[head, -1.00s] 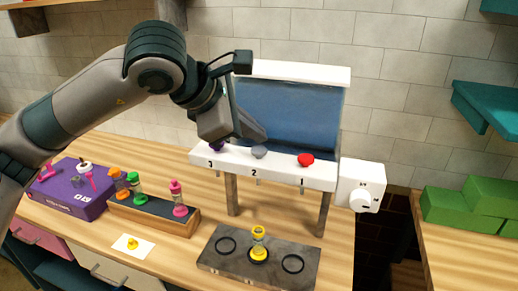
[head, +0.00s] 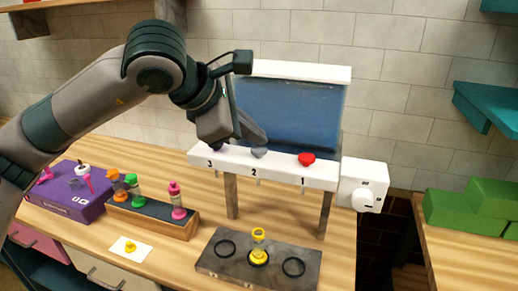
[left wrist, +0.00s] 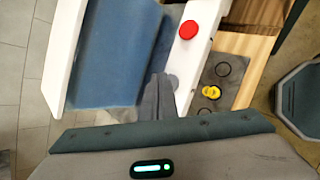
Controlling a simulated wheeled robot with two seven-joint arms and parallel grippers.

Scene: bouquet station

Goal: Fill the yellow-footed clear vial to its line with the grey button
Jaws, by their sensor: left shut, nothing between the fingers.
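The yellow-footed clear vial (head: 258,248) stands upright in the middle ring of the dark plate (head: 222,263), below the outlet marked 2; it also shows in the left wrist view (left wrist: 211,92). Its fill level is too small to tell. The grey button (head: 259,153) is on the white dispenser ledge (head: 280,170), between the purple button (head: 217,147) and the red button (head: 306,159). My left gripper (head: 258,140) is shut and empty, its tips right at the grey button and partly hiding it. I cannot tell whether they touch. My right gripper is not in view.
A blue tank (head: 290,115) rises behind the buttons. A white box with a knob (head: 363,188) is at the dispenser's right. A wooden rack (head: 150,218) with several coloured vials, a purple box (head: 65,197) and a white card (head: 131,247) are at left. Green boxes (head: 465,208) are at right.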

